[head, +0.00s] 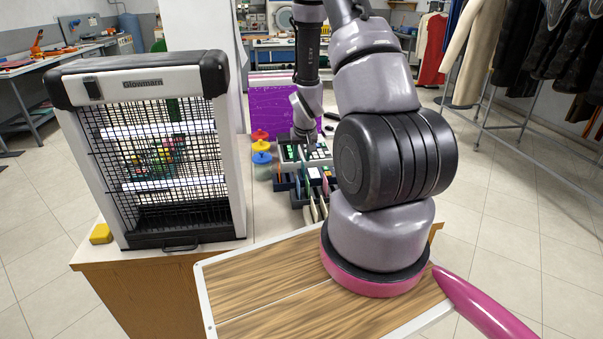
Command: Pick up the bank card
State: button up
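Several small dark trays (299,195) stand on the counter beyond the wood-topped board, with thin cards or slips upright in them. A bank card cannot be picked out for certain among them; the pieces are too small.
A large caged lamp-like appliance (165,165) stands on the counter's left, with a yellow block (101,234) beside it. Jars with red, yellow and blue lids (261,158) stand left of the trays. A purple panel (270,108) is behind. Clothes racks (500,125) stand right.

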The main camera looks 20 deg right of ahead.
aim_at(303, 166)
jog(key=shift+d+x, duration=0.2)
jog(key=shift+x, duration=1.3)
jog(key=shift+d+x, duration=0.2)
jog(key=shift+x, duration=1.3)
jog(key=shift+r, duration=0.1)
grip_shut()
